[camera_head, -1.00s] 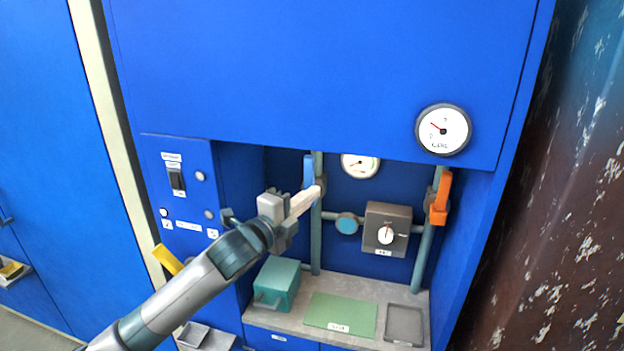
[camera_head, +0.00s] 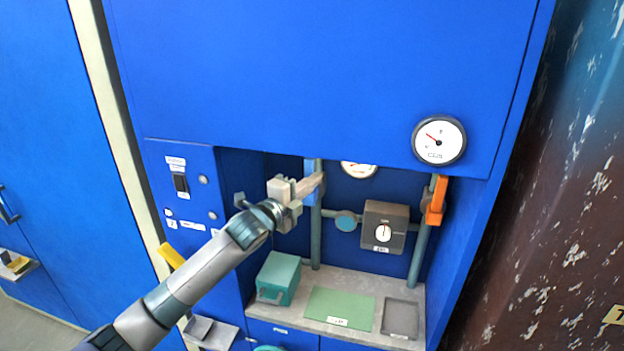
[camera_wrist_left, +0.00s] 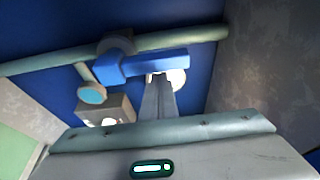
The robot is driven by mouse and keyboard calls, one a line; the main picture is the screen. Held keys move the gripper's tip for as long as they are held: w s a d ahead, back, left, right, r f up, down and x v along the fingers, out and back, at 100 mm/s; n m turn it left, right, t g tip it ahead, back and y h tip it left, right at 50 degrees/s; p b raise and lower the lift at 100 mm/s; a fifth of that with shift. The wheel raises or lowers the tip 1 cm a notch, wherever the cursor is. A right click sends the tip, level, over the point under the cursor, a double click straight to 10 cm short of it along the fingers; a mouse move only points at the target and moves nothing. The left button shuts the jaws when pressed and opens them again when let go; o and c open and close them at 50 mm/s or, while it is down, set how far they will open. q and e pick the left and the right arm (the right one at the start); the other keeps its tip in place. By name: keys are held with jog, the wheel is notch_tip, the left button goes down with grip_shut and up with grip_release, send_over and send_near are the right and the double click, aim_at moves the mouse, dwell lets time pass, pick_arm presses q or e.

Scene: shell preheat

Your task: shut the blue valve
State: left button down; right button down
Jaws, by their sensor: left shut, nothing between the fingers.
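The blue valve's lever (camera_head: 309,167) stands upright along the left vertical pipe in the recess, partly hidden behind my left gripper. In the left wrist view the blue lever (camera_wrist_left: 155,65) lies along the pipe. My left gripper (camera_head: 317,182) is shut and empty, its fingers pointing right at the pipe, just by the lever. In the left wrist view the shut fingertips (camera_wrist_left: 159,80) reach the lever's edge near its free end; I cannot tell whether they touch it. My right gripper is not in view.
An orange lever (camera_head: 437,199) is on the right pipe. Between the pipes are a grey dial box (camera_head: 385,212) and a round blue disc (camera_head: 346,222). Below stand a teal box (camera_head: 279,277), a green mat (camera_head: 340,308) and a grey tray (camera_head: 400,318). A gauge (camera_head: 439,140) is at upper right.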

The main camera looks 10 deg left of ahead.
pick_arm(q)
jog(key=shift+d, duration=0.1)
